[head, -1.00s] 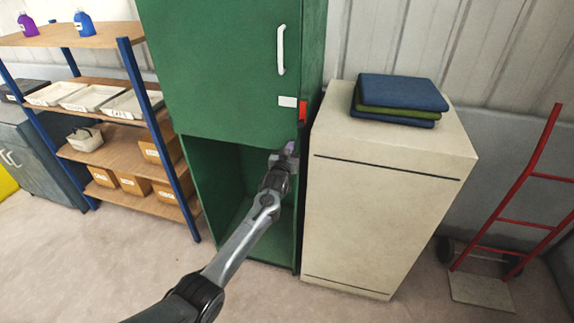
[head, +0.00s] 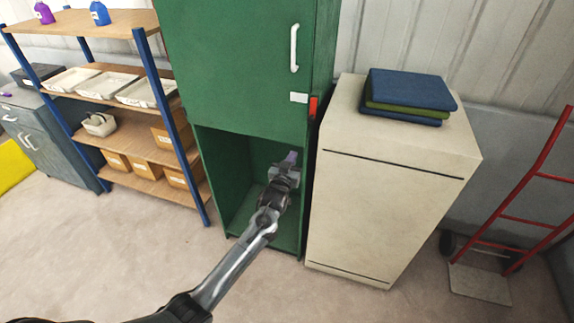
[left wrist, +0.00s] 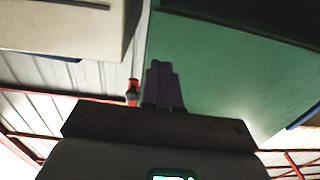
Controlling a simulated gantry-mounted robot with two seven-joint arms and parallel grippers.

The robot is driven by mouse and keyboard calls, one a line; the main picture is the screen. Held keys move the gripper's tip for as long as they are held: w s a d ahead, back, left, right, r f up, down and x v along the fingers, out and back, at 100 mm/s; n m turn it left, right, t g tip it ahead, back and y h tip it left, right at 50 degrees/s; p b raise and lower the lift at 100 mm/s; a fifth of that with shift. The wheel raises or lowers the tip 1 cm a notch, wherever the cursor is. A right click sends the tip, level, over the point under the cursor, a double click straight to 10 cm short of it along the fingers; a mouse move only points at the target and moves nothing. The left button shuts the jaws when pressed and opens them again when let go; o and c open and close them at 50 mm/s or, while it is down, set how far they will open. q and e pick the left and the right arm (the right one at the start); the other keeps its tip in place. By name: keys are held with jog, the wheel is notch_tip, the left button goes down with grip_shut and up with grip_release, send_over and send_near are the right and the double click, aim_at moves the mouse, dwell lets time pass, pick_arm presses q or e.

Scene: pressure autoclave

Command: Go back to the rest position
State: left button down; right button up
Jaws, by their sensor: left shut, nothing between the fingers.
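My left gripper (head: 290,158) is in front of the open lower bay of the green cabinet (head: 240,70) in the head view. Its purple fingers are shut with nothing between them, and they also show in the left wrist view (left wrist: 162,85). The cabinet's upper door, with a white handle (head: 294,47), is closed. A red part (head: 313,107) on the cabinet's right edge is above and to the right of the fingers, apart from them. My right gripper is not in view.
A cream cabinet (head: 385,210) with folded cloths (head: 405,95) on top stands close on the right. A shelf rack (head: 130,150) with trays and boxes stands on the left. A red hand truck (head: 520,210) is at the far right. The floor in front is clear.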

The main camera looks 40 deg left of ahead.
pick_arm(q)
jog(key=s+d+f+m+g+h, duration=0.2)
jog(key=s+d+f, duration=0.55)
jog(key=s, duration=0.35)
jog(key=s+d+f+m+g+h, duration=0.2)
jog(key=s+d+f+h, duration=0.1)
jog(key=s+d+f, duration=0.55)
jog(key=s+d+r+m+g+h, duration=0.1)
jog(key=s+d+g+h, duration=0.1)
jog(key=s+d, duration=0.35)
jog(key=s+d+m+g+h, duration=0.1)
jog(key=s+d+g, duration=0.2)
jog(key=s, duration=0.6)
jog(key=s+d+r+m+g, duration=0.1)
jog(key=s+r+g, duration=0.25)
jog(key=s, duration=0.35)
notch_tip(320, 180, up, 27)
jog(key=p, duration=2.7)
jog(key=shift+d+r+p, duration=0.15)
jog(key=shift+p, duration=0.25)
